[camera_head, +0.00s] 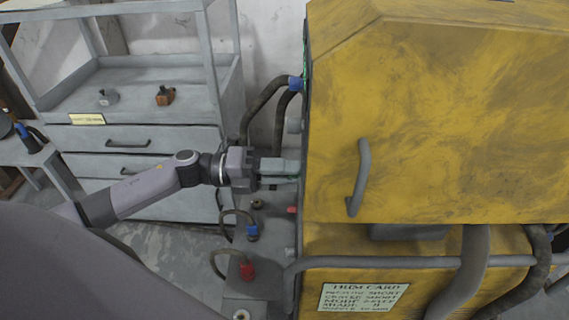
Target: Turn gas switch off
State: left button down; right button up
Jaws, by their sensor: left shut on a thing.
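My left gripper (280,172) reaches in from the left and is shut at the left side of the yellow machine (430,110). What its fingers hold is mostly hidden; a small green part shows at the fingertips. I cannot tell for certain that it is the gas switch, or which way the switch is turned. A small red part (292,210) sits just below the fingertips on the machine's side. My right gripper is not in view.
A grey shelf unit with drawers (140,140) stands behind my left arm. Dark hoses (262,105) run to the machine's upper left side. Below the gripper are a blue fitting (252,232) and a red fitting (247,270). A grey handle (360,175) juts from the machine's front.

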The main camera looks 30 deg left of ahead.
pick_arm(q)
jog(key=shift+n+p, duration=0.6)
jog(key=shift+n, duration=1)
jog(key=c, duration=1)
grip_release()
jog(key=shift+b+v, duration=0.8)
jog(key=shift+v, duration=2.8)
